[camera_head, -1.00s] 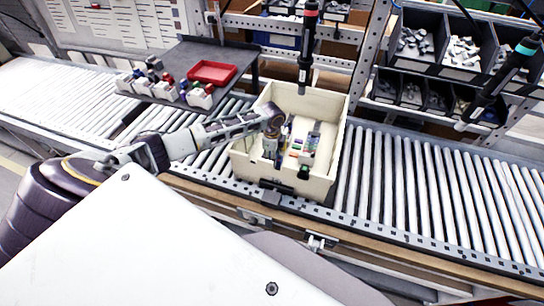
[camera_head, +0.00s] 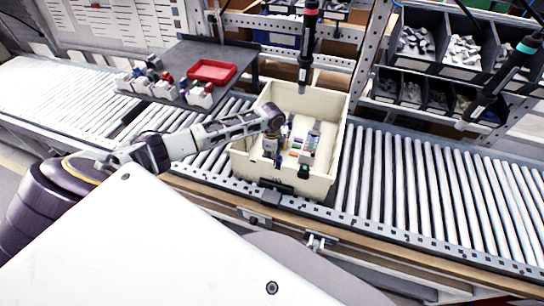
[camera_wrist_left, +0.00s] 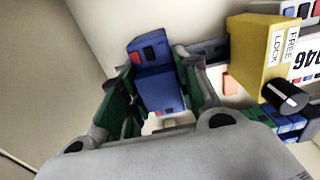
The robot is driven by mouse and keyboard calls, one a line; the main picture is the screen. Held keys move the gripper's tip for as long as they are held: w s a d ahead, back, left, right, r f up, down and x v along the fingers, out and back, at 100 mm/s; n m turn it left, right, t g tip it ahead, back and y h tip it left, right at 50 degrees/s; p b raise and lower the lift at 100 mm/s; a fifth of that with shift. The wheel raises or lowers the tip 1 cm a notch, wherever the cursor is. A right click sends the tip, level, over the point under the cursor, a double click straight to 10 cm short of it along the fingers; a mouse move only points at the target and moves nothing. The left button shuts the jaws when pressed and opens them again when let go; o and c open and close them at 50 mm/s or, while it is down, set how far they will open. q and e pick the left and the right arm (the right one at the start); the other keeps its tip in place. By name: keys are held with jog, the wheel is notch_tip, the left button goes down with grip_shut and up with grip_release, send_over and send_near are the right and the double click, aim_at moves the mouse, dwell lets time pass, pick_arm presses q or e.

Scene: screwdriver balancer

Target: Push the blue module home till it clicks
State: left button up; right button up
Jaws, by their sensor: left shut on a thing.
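The blue module (camera_wrist_left: 158,88) is in the left wrist view, with a red button and a dark patch on its upper end. My left gripper (camera_wrist_left: 154,112) is shut on it, with a finger on each side. A grey rail (camera_wrist_left: 212,50) passes beside the module; I cannot tell whether the module is seated on it. In the head view my left gripper (camera_head: 271,151) points down inside the cream bin (camera_head: 244,164), left of the row of modules (camera_head: 309,142). My right gripper is not in view.
A yellow block (camera_wrist_left: 252,52) marked FREE and LOCK, with a black knob (camera_wrist_left: 286,96), stands right of the module. The bin sits on the roller conveyor (camera_head: 430,190). A hanging screwdriver (camera_head: 307,50) is just behind the bin. A red tray (camera_head: 211,72) lies on the dark shelf.

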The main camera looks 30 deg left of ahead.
pick_arm(q)
jog(key=shift+p, duration=0.45)
dwell(0.4)
dwell(0.4)
jog(key=o, duration=1.2)
jog(key=shift+r, duration=0.15)
notch_tip(320, 180, up, 12)
jog(key=shift+f, duration=0.15)
